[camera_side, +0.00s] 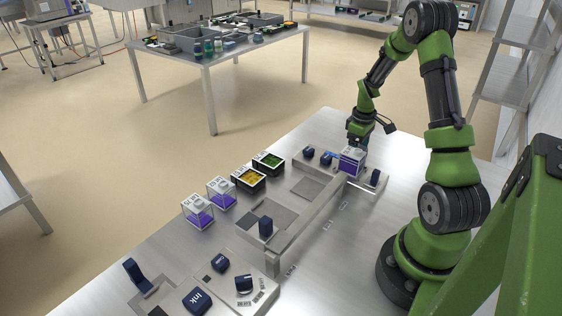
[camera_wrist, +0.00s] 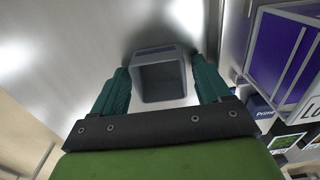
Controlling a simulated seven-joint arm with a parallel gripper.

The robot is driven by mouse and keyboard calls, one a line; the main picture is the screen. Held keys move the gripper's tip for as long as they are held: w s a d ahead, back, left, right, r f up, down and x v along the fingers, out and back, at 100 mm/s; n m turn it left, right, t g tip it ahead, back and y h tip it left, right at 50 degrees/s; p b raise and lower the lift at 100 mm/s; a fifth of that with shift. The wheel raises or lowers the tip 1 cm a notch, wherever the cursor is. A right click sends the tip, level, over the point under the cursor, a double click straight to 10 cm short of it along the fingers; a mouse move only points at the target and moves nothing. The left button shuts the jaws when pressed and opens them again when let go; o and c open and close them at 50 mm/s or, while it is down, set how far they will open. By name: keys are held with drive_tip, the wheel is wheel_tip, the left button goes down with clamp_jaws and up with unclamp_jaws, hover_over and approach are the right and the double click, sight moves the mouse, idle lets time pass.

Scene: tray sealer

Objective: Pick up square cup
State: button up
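The square cup (camera_wrist: 160,75) is grey, with an open square mouth, and shows in the wrist view between my gripper's two teal fingers. My gripper (camera_wrist: 160,66) has one finger on each side of the cup, close to its walls. Thin gaps seem to show between the fingers and the cup, so it looks open around it. In the side view my gripper (camera_side: 359,141) points down at the far end of the steel table, behind a purple-filled box. That box and my gripper hide the cup there.
The purple box (camera_side: 351,162) stands close to my gripper; its purple panel (camera_wrist: 280,50) fills the wrist view's right side. Dark blue knobs (camera_side: 309,153) stand nearby. A raised metal rail (camera_side: 312,215) runs along the table. Filled boxes (camera_side: 222,192) line the left edge.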

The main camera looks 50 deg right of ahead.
drive_tip(key=c, duration=0.8)
drive_tip(key=shift+c, duration=0.2)
